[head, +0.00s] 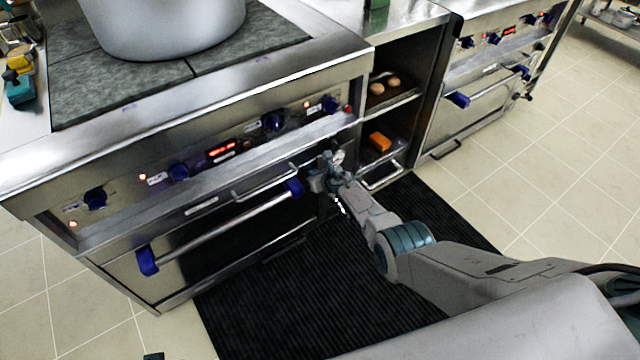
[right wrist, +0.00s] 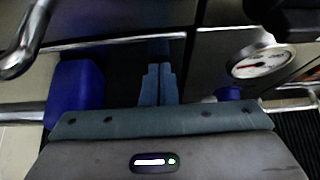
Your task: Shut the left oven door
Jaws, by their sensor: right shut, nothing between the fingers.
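The left oven door (head: 225,237) is a steel front with a dark window, below the control panel of the left range. Its long bar handle (head: 222,224) has blue end mounts. The door looks close to upright; I cannot tell whether a small gap remains at its top. My right gripper (head: 322,181) is at the handle's right end, beside the blue end mount (head: 293,187). In the right wrist view the fingers (right wrist: 157,82) are together and empty, with the blue mount (right wrist: 75,95) to their left. Contact with the door is unclear. My left gripper is out of view.
A round gauge (right wrist: 262,60) is right of the fingers. A large pot (head: 165,25) stands on the range top. An open shelf unit with an orange item (head: 380,141) is to the right, then a second oven (head: 480,100). A dark mat (head: 300,290) covers the floor.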

